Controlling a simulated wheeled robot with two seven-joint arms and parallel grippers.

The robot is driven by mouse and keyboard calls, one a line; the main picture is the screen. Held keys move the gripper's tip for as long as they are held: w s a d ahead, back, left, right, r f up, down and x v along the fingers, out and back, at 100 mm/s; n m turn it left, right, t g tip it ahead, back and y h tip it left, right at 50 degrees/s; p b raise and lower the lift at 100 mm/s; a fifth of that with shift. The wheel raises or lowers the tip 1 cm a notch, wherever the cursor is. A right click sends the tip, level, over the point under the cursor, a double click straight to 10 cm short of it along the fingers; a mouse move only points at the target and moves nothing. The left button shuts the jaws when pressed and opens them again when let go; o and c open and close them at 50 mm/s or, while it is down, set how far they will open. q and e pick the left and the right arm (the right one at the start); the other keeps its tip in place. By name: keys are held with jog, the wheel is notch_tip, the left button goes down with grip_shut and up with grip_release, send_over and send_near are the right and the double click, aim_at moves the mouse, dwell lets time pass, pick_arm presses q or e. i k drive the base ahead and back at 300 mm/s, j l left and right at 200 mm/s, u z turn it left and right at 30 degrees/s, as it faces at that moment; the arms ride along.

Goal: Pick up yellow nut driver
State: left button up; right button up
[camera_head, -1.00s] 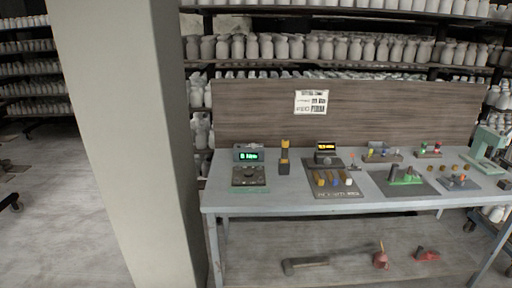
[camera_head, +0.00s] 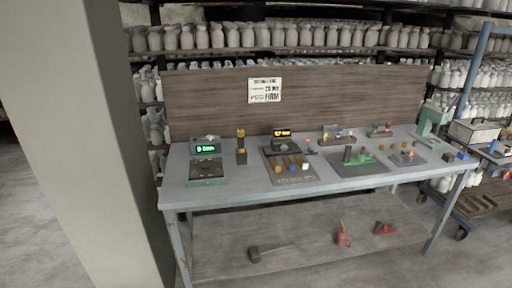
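A dark mat (camera_head: 294,180) lies on the workbench and bears small tools with colored ends, among them a yellow one (camera_head: 277,168), a blue one (camera_head: 292,167) and a white one (camera_head: 305,167). A yellow-and-black upright object (camera_head: 241,147) stands left of the mat. These are too small to tell for certain which is the yellow nut driver. Neither of my grippers shows in the head view.
The grey workbench (camera_head: 225,197) has a wooden back panel (camera_head: 350,95). A pale pillar (camera_head: 85,150) stands close at left. A mallet (camera_head: 255,254) and red items lie on the lower shelf. A blue cart (camera_head: 462,205) stands at right. Floor in front is clear.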

aim_at(240, 132)
jog(key=i+j+u, duration=0.1)
jog(key=i, duration=0.3)
jog(key=i+j, duration=0.3)
jog(key=i+j+u, duration=0.15)
jog(key=i, duration=0.35)
jog(key=l+u, duration=0.25)
jog(key=u, duration=0.15)
jog(key=l+u, duration=0.2)
jog(key=u, duration=0.2)
jog(key=k+l+u, duration=0.1)
jog(key=u, duration=0.3)
jog(key=l, duration=0.1)
